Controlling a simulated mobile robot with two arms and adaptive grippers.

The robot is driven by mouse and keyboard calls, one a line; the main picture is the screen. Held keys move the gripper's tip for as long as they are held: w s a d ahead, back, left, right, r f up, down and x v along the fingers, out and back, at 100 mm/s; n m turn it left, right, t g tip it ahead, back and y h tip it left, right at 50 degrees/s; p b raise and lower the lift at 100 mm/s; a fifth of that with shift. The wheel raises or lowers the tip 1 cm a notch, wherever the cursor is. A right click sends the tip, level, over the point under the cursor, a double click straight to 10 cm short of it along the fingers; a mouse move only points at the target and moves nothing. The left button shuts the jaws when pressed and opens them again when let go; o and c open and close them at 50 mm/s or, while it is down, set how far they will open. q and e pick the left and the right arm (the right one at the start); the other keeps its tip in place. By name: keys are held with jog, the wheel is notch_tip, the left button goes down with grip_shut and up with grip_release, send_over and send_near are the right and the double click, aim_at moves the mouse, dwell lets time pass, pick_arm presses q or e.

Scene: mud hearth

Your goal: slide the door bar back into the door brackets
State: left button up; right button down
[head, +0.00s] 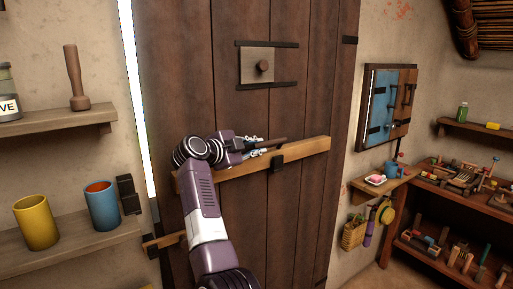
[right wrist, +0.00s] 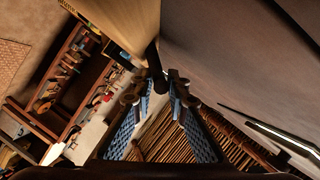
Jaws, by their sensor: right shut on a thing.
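The door bar (head: 308,150) is a pale wooden beam lying across the dark plank door, tilted slightly up to the right in the head view. My arm hides part of its left half. A black bracket (head: 278,164) on the door is at the bar's lower edge. Another black bracket (head: 129,194) is on the wall left of the door, apart from the bar's left end. My right gripper (head: 258,146) is at the bar's middle, shut on its dark handle. The right wrist view shows the handle (right wrist: 154,62) between the fingertips and the bar (right wrist: 118,22) beyond. My left gripper is out of view.
Wall shelves at left hold a yellow cup (head: 36,222), a blue cup (head: 102,205) and a wooden pestle (head: 77,80). A latch plate (head: 256,65) is above the bar. At right are a blue shutter (head: 382,112) and a cluttered workbench (head: 425,250).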

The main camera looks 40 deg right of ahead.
jog(key=c, duration=1.8)
grip_release()
jog(key=v, duration=1.2)
jog(key=shift+w+a, duration=0.1)
